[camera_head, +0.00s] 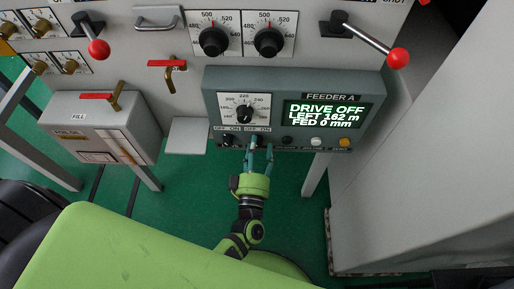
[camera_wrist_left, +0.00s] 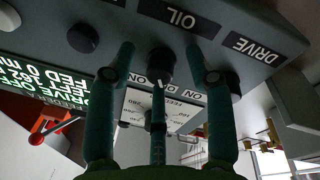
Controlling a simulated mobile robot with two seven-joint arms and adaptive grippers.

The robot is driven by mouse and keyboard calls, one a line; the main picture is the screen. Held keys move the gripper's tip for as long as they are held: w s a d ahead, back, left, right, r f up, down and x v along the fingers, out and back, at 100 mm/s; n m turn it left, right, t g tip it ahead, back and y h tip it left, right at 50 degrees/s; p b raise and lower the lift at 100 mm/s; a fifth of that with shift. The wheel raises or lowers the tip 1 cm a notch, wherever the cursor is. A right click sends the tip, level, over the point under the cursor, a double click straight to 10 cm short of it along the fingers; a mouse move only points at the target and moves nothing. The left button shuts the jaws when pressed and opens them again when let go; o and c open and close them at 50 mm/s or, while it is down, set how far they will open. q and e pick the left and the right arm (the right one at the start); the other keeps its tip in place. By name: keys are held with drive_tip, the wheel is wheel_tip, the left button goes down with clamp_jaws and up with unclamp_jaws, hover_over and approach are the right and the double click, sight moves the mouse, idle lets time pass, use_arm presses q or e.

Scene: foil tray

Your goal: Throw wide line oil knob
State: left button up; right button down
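The oil knob (camera_wrist_left: 160,66) is a small black knob beside an OIL label in the left wrist view. It is on the lower edge of the grey FEEDER A box (camera_head: 375,100). My left gripper (camera_head: 258,152) is at that edge, below the dial. In the left wrist view my left gripper (camera_wrist_left: 160,62) has its fingers spread on both sides of the oil knob, with gaps visible. A third finger covers part of the area below it. The knob's exact setting is not clear. My right gripper is not in view.
The drive knob (camera_wrist_left: 232,82) sits close beside the fingers; it is also in the head view (camera_head: 228,140). The display (camera_head: 322,115) reads DRIVE OFF, LEFT 162 m, FED 0 mm. A black dial (camera_head: 244,113) and several buttons are near. Red-knobbed levers (camera_head: 398,58) stick out above.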

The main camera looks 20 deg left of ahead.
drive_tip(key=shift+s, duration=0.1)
use_arm(q)
drive_tip(key=shift+s, duration=0.15)
drive_tip(key=v, duration=1.1)
drive_tip(key=shift+s, duration=0.35)
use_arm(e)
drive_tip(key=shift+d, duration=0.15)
use_arm(q)
drive_tip(key=shift+d, duration=0.1)
drive_tip(key=s+d+f+m+g+h+p, duration=0.1)
drive_tip(key=s+f+m+g+h+p, duration=0.15)
drive_tip(key=f+m+g, duration=0.4)
drive_tip(key=s+d+f+m+g+h+p, duration=0.1)
drive_tip(key=s+f+m+h+p, duration=0.2)
drive_tip(key=f, duration=0.6)
drive_tip(key=s+a+f+m+g+p, duration=0.2)
drive_tip(key=s+a+f+g, duration=0.3)
drive_tip(key=s, duration=0.4)
drive_tip(key=s+a+f+m+g+y+p, duration=0.1)
drive_tip(key=s+a+f+m+g+p, duration=0.1)
drive_tip(key=s+a+f+g, duration=0.3)
drive_tip(key=s+a+f, duration=0.2)
drive_tip(key=s+a, duration=0.2)
drive_tip(key=shift+s, duration=0.3)
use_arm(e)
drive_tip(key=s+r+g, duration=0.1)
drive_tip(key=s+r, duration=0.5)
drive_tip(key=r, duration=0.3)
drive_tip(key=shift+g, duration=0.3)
